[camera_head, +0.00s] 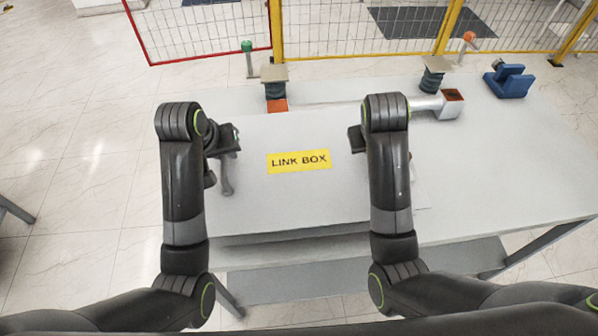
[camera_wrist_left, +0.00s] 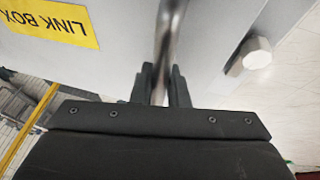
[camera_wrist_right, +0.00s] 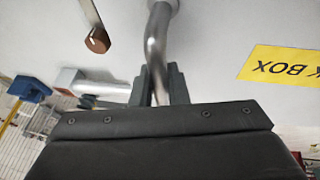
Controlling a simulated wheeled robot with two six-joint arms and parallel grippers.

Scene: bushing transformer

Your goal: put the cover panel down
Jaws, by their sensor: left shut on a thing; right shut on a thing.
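The cover panel (camera_head: 310,196) is a large pale grey plate with a yellow LINK BOX label (camera_head: 299,161). It lies over the near part of the table in the head view; I cannot tell whether it touches the tabletop. My left gripper (camera_wrist_left: 160,86) is shut on a metal bar handle (camera_wrist_left: 168,35) on the panel. My right gripper (camera_wrist_right: 158,86) is shut on the other bar handle (camera_wrist_right: 157,38). In the head view the left gripper (camera_head: 224,150) is by the panel's left side, and the right arm hides most of the right grip.
The grey table (camera_head: 500,155) has free room at right. Behind the panel stand two dark ribbed posts (camera_head: 275,82) (camera_head: 433,75), a silver part with an orange end (camera_head: 430,104) and a blue block (camera_head: 508,83). A yellow-framed mesh fence (camera_head: 350,28) is behind the table.

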